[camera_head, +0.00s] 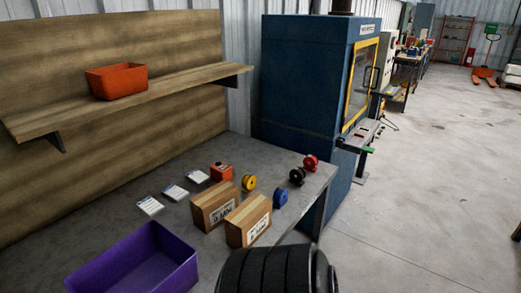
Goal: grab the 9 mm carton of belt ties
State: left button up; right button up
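Two brown cardboard cartons with white printed labels stand side by side on the grey workbench (190,240). The left carton (207,201) is slightly farther back. The right carton (240,217) is nearer the bench's front edge. The print is too small to tell which carton is the 9 mm one. Neither of my grippers is in view. A dark ribbed part, apparently mine, covers the bottom centre of the view.
A purple bin (135,262) stands at the bench's near left. White cards (175,192), an orange box (221,171) and several coloured spools (280,197) lie behind and beside the cartons. An orange bin (117,82) sits on the shelf (190,80). A blue machine (305,75) stands beyond; the right floor is open.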

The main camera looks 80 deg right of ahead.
aim_at(209, 208)
jog(key=z, duration=2.15)
jog(key=u, duration=0.4)
jog(key=l+u, duration=0.15)
jog(key=u, duration=0.25)
jog(key=l+u, duration=0.1)
jog(key=u, duration=0.25)
jog(key=l+u, duration=0.1)
jog(key=u, duration=0.3)
jog(key=k+l+u, duration=0.1)
jog(key=l+u, duration=0.2)
jog(key=l, duration=0.2)
jog(key=k+l+u, duration=0.25)
jog(key=l, duration=0.25)
jog(key=l+u, duration=0.3)
jog(key=l, duration=0.15)
jog(key=k+l+u, duration=0.55)
jog(key=l, duration=0.2)
